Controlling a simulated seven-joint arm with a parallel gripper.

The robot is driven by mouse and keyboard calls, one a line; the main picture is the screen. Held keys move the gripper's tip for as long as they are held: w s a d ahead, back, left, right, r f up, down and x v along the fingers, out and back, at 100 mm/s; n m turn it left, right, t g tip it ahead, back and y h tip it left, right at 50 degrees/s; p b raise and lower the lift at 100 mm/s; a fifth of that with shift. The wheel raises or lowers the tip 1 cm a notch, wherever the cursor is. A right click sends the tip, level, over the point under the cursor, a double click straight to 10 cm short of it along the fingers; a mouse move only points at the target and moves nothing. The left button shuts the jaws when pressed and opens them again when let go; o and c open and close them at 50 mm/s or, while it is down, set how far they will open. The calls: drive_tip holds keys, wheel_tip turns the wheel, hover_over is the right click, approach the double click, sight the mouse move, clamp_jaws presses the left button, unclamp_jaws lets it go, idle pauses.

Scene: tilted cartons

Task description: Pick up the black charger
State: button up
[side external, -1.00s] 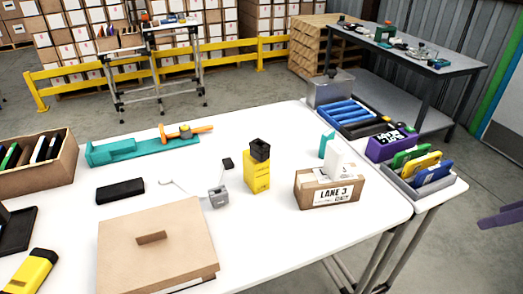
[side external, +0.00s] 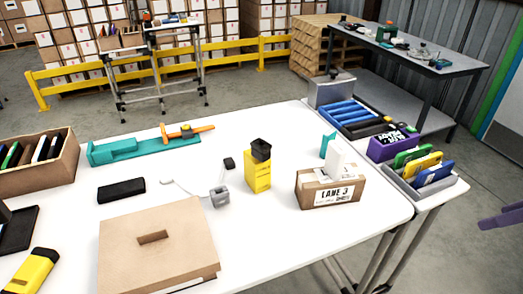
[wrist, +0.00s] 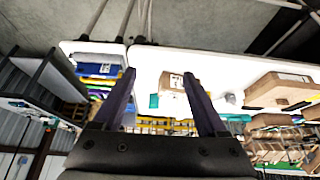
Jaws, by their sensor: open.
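Several black items could be the black charger, and I cannot tell which one is. In the side external view a black block (side external: 261,150) sticks up from the top of an upright yellow carton (side external: 258,178). A flat black block (side external: 121,190) lies on the white table to the left. A small black piece (side external: 229,163) lies behind a grey block (side external: 219,196). My gripper (wrist: 160,77) is open in the wrist view, with nothing between its two dark purple fingers. A purple tip at the side view's right edge looks like one of them, away from these items.
A LANE 3 carton (side external: 329,189) holding a white item stands right of the yellow carton. A flat brown box (side external: 158,246) lies in front. A teal tray (side external: 145,149) lies behind. Bins with coloured items line the right side.

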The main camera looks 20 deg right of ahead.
sight(269, 151)
drive_tip(key=w+a+r+t+y, duration=0.15)
drive_tip(key=w+r+t, duration=0.3)
drive_tip(key=w, duration=0.45)
drive_tip(key=w+a+r+n+t, duration=0.1)
drive_tip(key=w+a+r+t, duration=0.1)
drive_tip(key=w+r+t, duration=0.5)
drive_tip(key=w+a+r+t+y, duration=0.15)
drive_tip(key=w+r, duration=0.25)
drive_tip(key=w, duration=0.7)
drive_tip(key=w+a+f+n+t+y, duration=0.1)
drive_tip(key=w+a+f+n+y, duration=0.1)
drive_tip(key=w+a+f, duration=0.65)
drive_tip(key=s+a+f+n+g+y, duration=0.15)
drive_tip(key=a+f, duration=0.25)
drive_tip(key=f, duration=0.4)
drive_tip(key=s+a+f+g, duration=0.15)
drive_tip(key=a+f, duration=0.25)
drive_tip(key=f, duration=0.4)
drive_tip(key=x, duration=0.8)
drive_tip(key=shift+w+a+r, duration=0.15)
drive_tip(key=shift+w+a, duration=0.1)
drive_tip(key=shift+w, duration=0.1)
drive_tip(key=shift+x, duration=2.65)
drive_tip(key=shift+s+a, duration=0.1)
drive_tip(key=shift+a, duration=0.1)
